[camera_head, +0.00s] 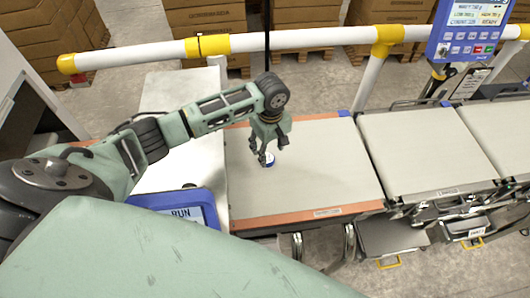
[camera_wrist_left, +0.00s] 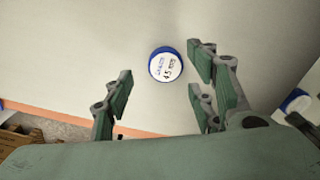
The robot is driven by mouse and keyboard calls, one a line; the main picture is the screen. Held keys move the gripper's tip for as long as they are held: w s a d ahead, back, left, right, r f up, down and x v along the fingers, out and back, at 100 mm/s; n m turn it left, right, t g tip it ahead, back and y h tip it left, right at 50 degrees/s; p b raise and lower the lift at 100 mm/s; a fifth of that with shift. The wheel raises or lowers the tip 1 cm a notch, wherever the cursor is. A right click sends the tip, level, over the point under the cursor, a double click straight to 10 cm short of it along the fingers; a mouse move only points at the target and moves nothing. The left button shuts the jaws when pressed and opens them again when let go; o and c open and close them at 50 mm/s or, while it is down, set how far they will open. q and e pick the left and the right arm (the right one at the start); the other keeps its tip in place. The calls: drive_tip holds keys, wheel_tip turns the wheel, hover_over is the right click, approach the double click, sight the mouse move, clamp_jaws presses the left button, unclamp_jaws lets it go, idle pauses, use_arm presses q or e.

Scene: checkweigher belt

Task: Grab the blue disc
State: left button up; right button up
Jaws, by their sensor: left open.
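The blue disc (camera_head: 267,160) lies on the pale belt, with a white labelled top and a blue rim. In the left wrist view the disc (camera_wrist_left: 167,64) sits beyond the fingertips, nearer the right-hand fingers, with its label facing the camera. My left gripper (camera_head: 266,150) points down just above the disc and partly hides it in the head view. In the left wrist view my left gripper (camera_wrist_left: 158,85) is open, with nothing between its fingers. I cannot tell whether any finger touches the disc. My right gripper is not in view.
The belt (camera_head: 320,175) has orange edges and is mostly clear. A second belt section (camera_head: 415,150) adjoins it on the right. A white and yellow rail (camera_head: 300,38) runs behind. A blue display (camera_head: 185,205) stands at front left. Another blue-rimmed round item (camera_wrist_left: 296,101) shows at the wrist view's right edge.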

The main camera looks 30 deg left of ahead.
sight(268, 157)
use_arm(q)
drive_tip(key=f, duration=0.2)
drive_tip(key=f+p, duration=0.1)
drive_tip(key=shift+a+f, duration=0.25)
drive_tip(key=shift+f, duration=0.25)
drive_tip(key=c, duration=1.1)
drive_tip(key=shift+c, duration=0.7)
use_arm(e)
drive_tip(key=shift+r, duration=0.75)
use_arm(q)
drive_tip(key=shift+r, duration=0.1)
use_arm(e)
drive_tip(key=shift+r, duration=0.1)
